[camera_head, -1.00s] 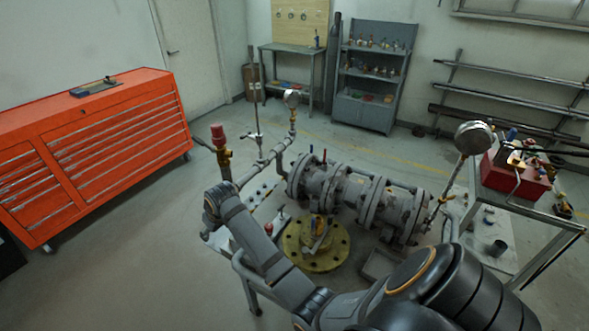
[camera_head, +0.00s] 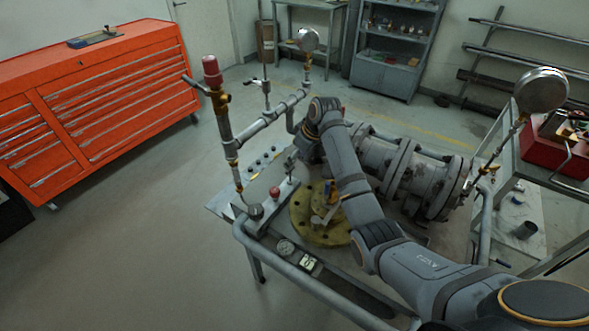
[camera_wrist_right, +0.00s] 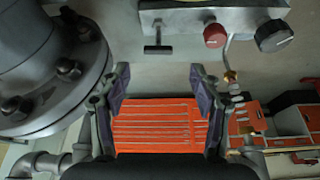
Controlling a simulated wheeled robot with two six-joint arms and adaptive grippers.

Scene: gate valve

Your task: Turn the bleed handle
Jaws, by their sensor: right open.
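A grey valve block (camera_wrist_right: 185,14) carries a black T-shaped handle (camera_wrist_right: 158,48), a red knob (camera_wrist_right: 215,36) and a black knob (camera_wrist_right: 273,36) in the right wrist view. None is labelled as the bleed handle; the T-shaped one looks most like a handle. In the head view the block, with its red knob (camera_head: 275,192) and black knob (camera_head: 256,211), lies along the bench's left side. My right gripper (camera_wrist_right: 160,76) is open and empty, its fingers apart below the T handle in the picture, not touching it. My left gripper is not in view.
A flanged pipe valve (camera_head: 410,175) stands close to the right of my wrist; its flange (camera_wrist_right: 50,75) also shows in the wrist view. A yellow flange (camera_head: 307,230) lies on the bench. A vertical pipe with red cap (camera_head: 211,70) rises left of the block. An orange tool cabinet (camera_head: 95,100) stands left.

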